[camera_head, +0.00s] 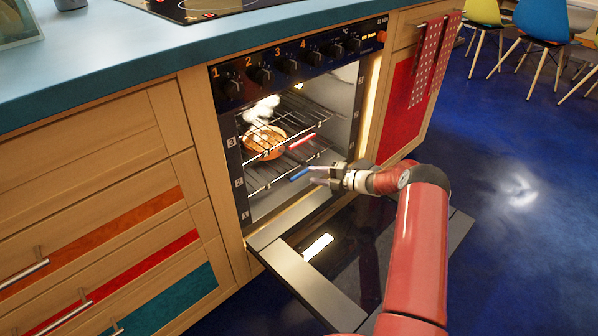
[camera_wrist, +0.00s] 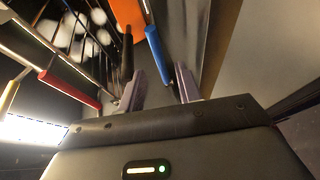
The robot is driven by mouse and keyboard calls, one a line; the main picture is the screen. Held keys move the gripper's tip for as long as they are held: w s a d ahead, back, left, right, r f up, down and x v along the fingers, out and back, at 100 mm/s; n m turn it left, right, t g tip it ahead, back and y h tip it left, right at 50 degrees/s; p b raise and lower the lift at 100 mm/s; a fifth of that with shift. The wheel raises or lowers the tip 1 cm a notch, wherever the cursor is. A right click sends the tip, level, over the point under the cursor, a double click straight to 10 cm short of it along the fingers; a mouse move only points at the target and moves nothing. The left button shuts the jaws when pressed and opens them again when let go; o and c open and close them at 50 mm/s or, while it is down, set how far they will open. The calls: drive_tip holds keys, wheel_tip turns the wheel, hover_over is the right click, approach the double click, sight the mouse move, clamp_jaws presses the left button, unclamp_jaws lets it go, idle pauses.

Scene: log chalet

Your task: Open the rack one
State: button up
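The oven (camera_head: 300,120) stands open, its door (camera_head: 340,245) folded down. Inside are wire racks, and numbers 3, 2 and 1 run down the left frame. An upper rack has a red handle bar (camera_head: 301,141). A lower rack (camera_head: 265,178) has a blue handle bar (camera_head: 300,173), which also shows in the wrist view (camera_wrist: 157,50). My gripper (camera_head: 318,175) is at the oven mouth, just right of the blue bar. In the wrist view its two fingers (camera_wrist: 159,85) are apart with nothing held between them, and the blue bar lies just beyond the tips.
A round brown dish (camera_head: 263,142) sits on the upper rack. The red bar (camera_wrist: 70,89) is left of my fingers in the wrist view. Wooden drawers (camera_head: 90,220) flank the oven on the left; towels (camera_head: 435,60) hang at right.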

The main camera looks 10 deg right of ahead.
sight(302, 174)
drive_tip(key=x, duration=0.6)
drive_tip(key=shift+f, duration=0.1)
drive_tip(key=shift+s, duration=0.1)
clamp_jaws()
